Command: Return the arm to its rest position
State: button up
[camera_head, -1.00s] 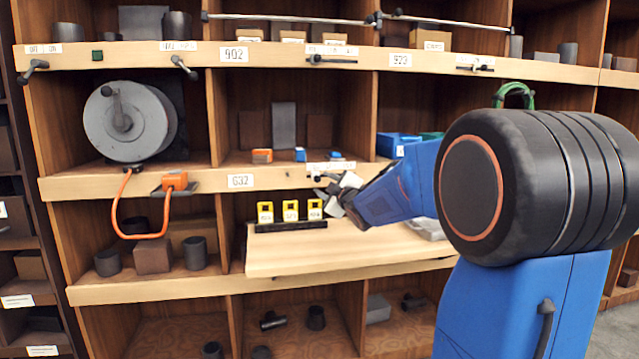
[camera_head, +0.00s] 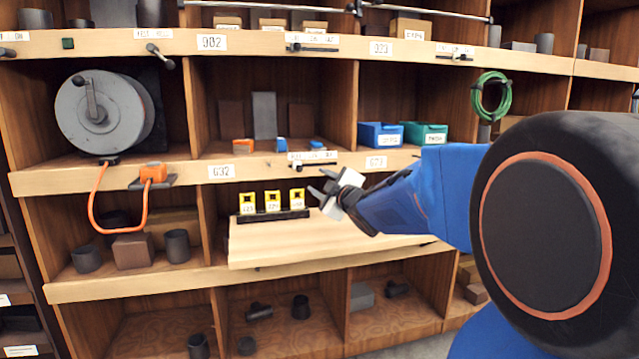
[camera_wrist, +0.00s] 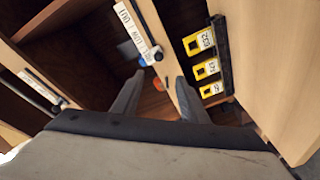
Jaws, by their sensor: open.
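My gripper (camera_head: 328,190) is open and empty in the head view, in front of the shelf unit and above the right part of the pull-out wooden board (camera_head: 330,242). My blue arm reaches in from the right. In the wrist view the two fingers of my gripper (camera_wrist: 155,97) stand apart with nothing between them. Beyond them are a shelf edge and a compartment. The yellow tags (camera_head: 272,201) stand in a black holder on the board, left of my gripper; they also show at the right in the wrist view (camera_wrist: 205,69).
A grey reel (camera_head: 100,112) with an orange cable (camera_head: 92,205) stands at the left. Blue (camera_head: 381,134) and teal (camera_head: 425,133) bins sit on the middle shelf. A green coil (camera_head: 491,97) hangs near my arm. Dark pipe pieces (camera_head: 300,306) lie on the lowest shelf.

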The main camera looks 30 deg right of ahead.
dwell(0.3)
jog(key=s+a+f+m+g, duration=0.3)
jog(key=s+a+f, duration=0.3)
jog(key=s, duration=0.6)
jog(key=s+a+f+m+g+y, duration=0.1)
jog(key=s+a+f+m+g, duration=0.2)
jog(key=s+f, duration=0.6)
jog(key=s+a+f+m+g, duration=0.4)
jog(key=s+a+f+g, duration=0.3)
jog(key=s, duration=0.8)
jog(key=shift+s+a+f+y, duration=0.25)
jog(key=shift+a+f, duration=0.35)
jog(key=shift+a, duration=0.35)
jog(key=shift+w, duration=0.1)
